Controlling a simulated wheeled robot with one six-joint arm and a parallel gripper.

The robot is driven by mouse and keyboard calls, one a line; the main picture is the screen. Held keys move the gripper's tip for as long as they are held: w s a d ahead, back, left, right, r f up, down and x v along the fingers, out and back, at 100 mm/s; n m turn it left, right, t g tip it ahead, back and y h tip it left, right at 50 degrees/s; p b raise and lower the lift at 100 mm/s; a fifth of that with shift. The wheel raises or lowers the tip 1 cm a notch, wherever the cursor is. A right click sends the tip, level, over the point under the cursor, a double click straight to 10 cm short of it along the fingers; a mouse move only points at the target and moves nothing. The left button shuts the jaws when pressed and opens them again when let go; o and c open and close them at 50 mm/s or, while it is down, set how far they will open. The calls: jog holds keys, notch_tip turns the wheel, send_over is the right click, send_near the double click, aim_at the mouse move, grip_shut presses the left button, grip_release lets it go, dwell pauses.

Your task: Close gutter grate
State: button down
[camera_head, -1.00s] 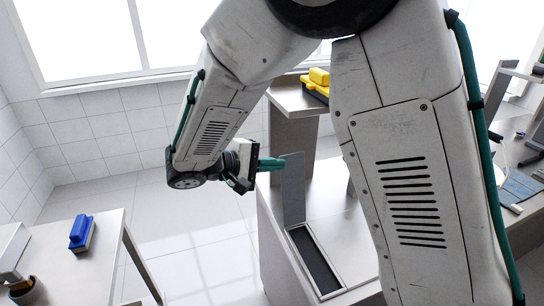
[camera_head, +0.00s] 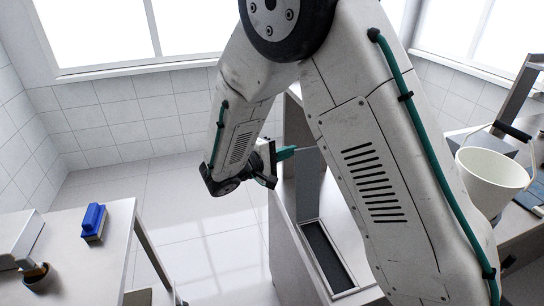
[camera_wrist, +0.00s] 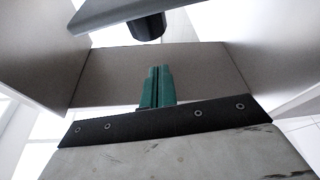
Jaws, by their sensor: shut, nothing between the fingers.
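The gutter grate (camera_head: 309,187) is a grey flat panel standing raised, nearly upright, at the far end of the gutter. The gutter (camera_head: 326,256) is a long dark slot with a pale rim in the bench top (camera_head: 297,248), and it is uncovered. My gripper (camera_head: 287,153) has green fingers and is at the left of the grate's upper part. I cannot tell whether it touches the grate. In the wrist view, my gripper (camera_wrist: 158,86) is shut with nothing between its fingers, in front of a grey panel. My arm hides part of the bench and the grate's right side.
A white bucket (camera_head: 490,178) stands on the right-hand counter. The tiled floor (camera_head: 215,225) between table and bench is clear.

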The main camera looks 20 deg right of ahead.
aim_at(306, 183)
jog(key=s, duration=0.2)
jog(key=s+r, duration=0.1)
jog(key=shift+s+a, duration=0.2)
jog(key=shift+s, duration=0.2)
jog(key=shift+s+d, duration=0.1)
